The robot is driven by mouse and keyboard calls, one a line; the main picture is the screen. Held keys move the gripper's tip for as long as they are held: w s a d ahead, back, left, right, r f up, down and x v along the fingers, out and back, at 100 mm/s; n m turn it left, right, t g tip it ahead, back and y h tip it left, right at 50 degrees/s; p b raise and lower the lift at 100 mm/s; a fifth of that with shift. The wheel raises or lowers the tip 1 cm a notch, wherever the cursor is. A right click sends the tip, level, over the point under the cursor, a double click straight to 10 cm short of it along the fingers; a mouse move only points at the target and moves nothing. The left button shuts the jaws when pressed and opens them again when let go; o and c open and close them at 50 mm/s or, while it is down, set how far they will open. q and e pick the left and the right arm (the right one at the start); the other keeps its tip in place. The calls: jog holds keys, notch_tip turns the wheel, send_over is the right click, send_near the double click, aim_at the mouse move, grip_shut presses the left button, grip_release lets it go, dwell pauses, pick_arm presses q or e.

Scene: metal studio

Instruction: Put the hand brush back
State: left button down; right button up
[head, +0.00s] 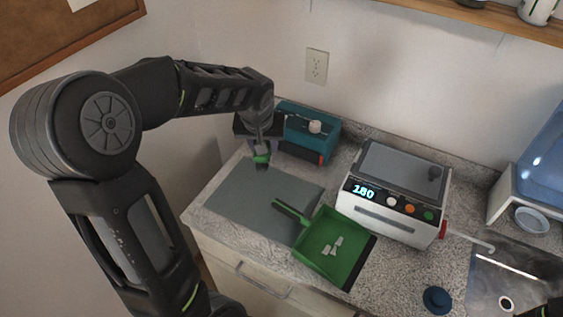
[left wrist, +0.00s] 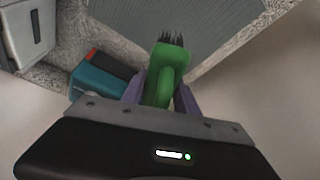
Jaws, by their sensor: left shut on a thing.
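The hand brush (head: 261,159) is green with dark bristles, held above the grey mat (head: 235,205) near its far edge. My left gripper (head: 262,148) is shut on it. In the left wrist view the brush (left wrist: 166,62) sits between my two fingers, bristles pointing away over the mat. Whether the bristles touch the mat I cannot tell. A green dustpan (head: 316,258) holds several pale scraps (head: 332,246). Its handle lies over the mat's right edge.
A teal box (head: 312,131) with a red end stands behind the mat. A white device (head: 395,216) reading 180 stands right of the dustpan. A dark blue round knob (head: 437,299) is near the front, left of the sink (head: 515,277). A wall is close on the left.

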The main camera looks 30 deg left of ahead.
pick_arm(q)
jog(key=shift+s+d, duration=0.1)
jog(key=shift+f, duration=3.15)
jog(key=shift+f, duration=0.2)
notch_tip(320, 180, down, 3)
jog(key=shift+f+b, duration=0.2)
jog(key=shift+b, duration=0.75)
